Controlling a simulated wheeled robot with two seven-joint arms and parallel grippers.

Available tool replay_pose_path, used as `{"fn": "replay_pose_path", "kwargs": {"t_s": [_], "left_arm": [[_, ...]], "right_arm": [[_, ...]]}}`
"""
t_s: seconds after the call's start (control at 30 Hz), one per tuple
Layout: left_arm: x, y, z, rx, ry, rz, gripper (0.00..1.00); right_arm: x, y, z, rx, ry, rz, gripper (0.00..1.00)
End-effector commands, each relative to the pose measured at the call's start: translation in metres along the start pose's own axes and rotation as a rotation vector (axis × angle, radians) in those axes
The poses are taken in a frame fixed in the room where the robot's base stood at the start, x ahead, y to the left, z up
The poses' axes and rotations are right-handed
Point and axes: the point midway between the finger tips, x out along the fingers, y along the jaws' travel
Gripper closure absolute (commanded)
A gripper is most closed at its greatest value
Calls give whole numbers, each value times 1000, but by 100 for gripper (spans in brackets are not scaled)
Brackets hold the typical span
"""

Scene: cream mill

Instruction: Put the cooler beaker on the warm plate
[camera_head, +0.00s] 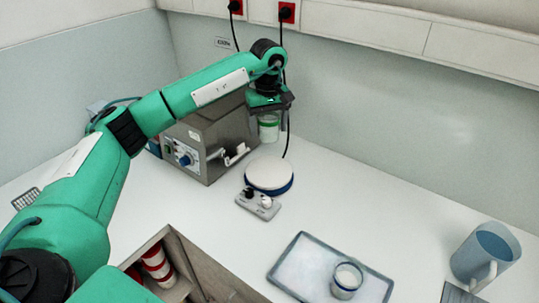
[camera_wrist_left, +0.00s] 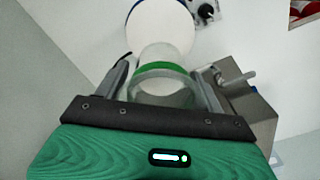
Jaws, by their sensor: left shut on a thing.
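My left gripper (camera_head: 268,108) is shut on a clear beaker with a green band (camera_head: 268,127) and holds it upright beside the steel bath, behind the plate. In the left wrist view the green-banded beaker (camera_wrist_left: 162,68) sits between the fingers of the gripper (camera_wrist_left: 164,84). The warm plate (camera_head: 269,173) is a round white disc with a blue rim and a knobbed control box in front; its top is bare. It also shows beyond the beaker in the left wrist view (camera_wrist_left: 160,22). A second beaker with a blue band (camera_head: 346,281) stands on the tray. My right gripper is not in view.
The steel bath (camera_head: 207,140) with a blue knob stands left of the plate. The grey tray (camera_head: 290,268) lies at the front. A blue jug (camera_head: 484,255) stands at the right. An open box (camera_head: 190,262) holds red-and-white containers. The counter right of the plate is clear.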

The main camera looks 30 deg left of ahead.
Motion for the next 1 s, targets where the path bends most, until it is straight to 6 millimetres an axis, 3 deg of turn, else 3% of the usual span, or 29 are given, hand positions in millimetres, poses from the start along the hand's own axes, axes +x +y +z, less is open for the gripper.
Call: {"fn": "replay_pose_path", "kwargs": {"t_s": [0.1,0.3,0.57,0.77,1.0], "left_arm": [[30,-1,1,0,-4,-3,56],[68,0,0,0,-2,-1,56],[88,0,0,-1,-1,0,56],[117,0,0,-1,-2,0,56],[120,0,0,0,1,2,56]], "right_arm": [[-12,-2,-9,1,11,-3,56],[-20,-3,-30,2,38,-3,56],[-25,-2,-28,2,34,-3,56],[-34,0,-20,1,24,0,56],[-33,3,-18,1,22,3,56]]}}
